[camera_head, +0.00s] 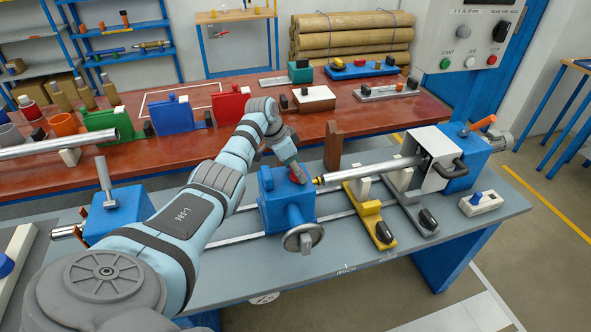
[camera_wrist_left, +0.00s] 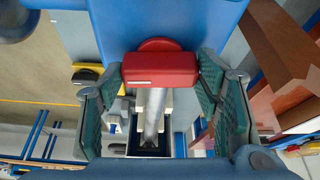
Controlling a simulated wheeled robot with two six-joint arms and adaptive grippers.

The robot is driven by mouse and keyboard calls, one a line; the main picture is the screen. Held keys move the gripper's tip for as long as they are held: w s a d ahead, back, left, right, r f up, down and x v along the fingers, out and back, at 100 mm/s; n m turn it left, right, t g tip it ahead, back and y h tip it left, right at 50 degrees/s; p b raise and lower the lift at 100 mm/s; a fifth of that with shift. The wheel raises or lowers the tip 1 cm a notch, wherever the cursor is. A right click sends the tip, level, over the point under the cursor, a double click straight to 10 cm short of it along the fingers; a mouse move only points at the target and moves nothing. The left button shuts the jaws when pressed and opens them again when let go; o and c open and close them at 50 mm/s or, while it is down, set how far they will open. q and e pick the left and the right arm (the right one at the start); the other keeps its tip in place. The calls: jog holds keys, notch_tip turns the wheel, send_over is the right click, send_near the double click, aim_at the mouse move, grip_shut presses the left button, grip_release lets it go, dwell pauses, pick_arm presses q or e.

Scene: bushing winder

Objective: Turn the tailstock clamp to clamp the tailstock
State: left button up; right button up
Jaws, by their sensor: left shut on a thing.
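The blue tailstock (camera_head: 288,208) stands on the grey winder bench, with a round handwheel (camera_head: 303,239) on its front. Its tailstock clamp is a red handle (camera_head: 298,173) on top, partly hidden by my left gripper (camera_head: 291,167), which reaches it from above and behind. In the left wrist view the red clamp (camera_wrist_left: 160,70) sits between the two green-padded fingers of my left gripper (camera_wrist_left: 160,82), against the blue tailstock body (camera_wrist_left: 175,22). The left gripper is shut on the clamp. My right gripper is in neither view.
A steel shaft (camera_head: 372,170) runs from the tailstock's tip to the headstock (camera_head: 437,160) on the right. A yellow support (camera_head: 371,219) and a grey support (camera_head: 412,205) stand beneath it. A red-brown table (camera_head: 345,112) with several fixtures lies behind the bench.

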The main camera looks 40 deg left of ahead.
pick_arm(q)
jog(key=shift+w+f+m+b, duration=0.1)
jog(key=shift+f+m+b, duration=0.25)
jog(key=shift+m+b, duration=0.25)
jog(key=shift+r, duration=0.2)
jog(key=shift+r+h, duration=0.1)
jog(key=shift+h, duration=0.2)
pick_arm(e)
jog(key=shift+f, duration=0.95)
pick_arm(q)
jog(key=o, duration=1.2)
jog(key=shift+c, duration=0.2)
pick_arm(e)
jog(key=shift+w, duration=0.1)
pick_arm(q)
jog(key=v, duration=1.2)
jog(key=shift+d, duration=0.1)
